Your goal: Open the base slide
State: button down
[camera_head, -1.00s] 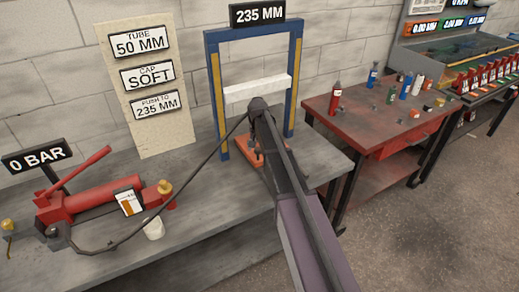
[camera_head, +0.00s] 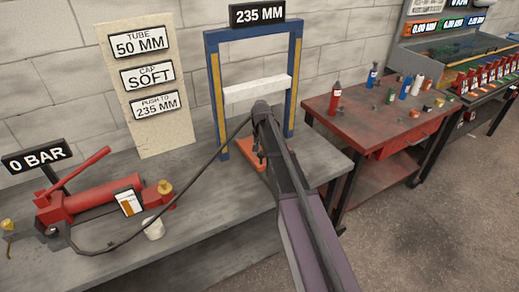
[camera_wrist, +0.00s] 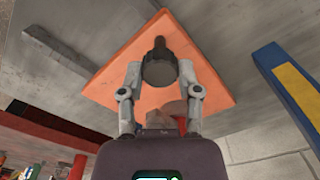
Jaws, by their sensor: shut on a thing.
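The base slide is an orange plate (camera_head: 247,152) low in the blue press frame (camera_head: 216,110), partly hidden by my arm in the head view. In the wrist view the orange plate (camera_wrist: 117,67) lies flat on the grey bench, tilted across the picture. A dark rounded handle (camera_wrist: 160,47) stands out against it. My gripper (camera_wrist: 160,70) has one finger on each side of this handle and is shut on it. In the head view the fingers are mostly hidden behind my arm.
A white crossbar (camera_head: 256,90) spans the frame above. A red pump (camera_head: 105,196) and white cup (camera_head: 153,228) are at the left of the bench (camera_head: 200,210). A dark hose (camera_head: 205,165) runs towards the frame. A red table (camera_head: 350,110) holds several bottles at right.

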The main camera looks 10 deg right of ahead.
jog(key=s+d, duration=0.4)
jog(key=s, duration=0.9)
jog(key=shift+s, duration=0.15)
jog(key=shift+c, duration=1.5)
grip_release()
jog(key=shift+d, duration=0.1)
jog(key=s+a+r+n+p, duration=0.2)
jog(key=s+r+p, duration=0.2)
jog(key=s, duration=0.2)
jog(key=s+a+r+n+p, duration=0.2)
jog(key=s+r+p, duration=0.1)
jog(key=s, duration=0.4)
jog(key=shift+a+r+p, duration=0.3)
jog(key=shift+r+p, duration=0.1)
jog(key=shift+p, duration=0.05)
jog(key=shift+s, duration=0.1)
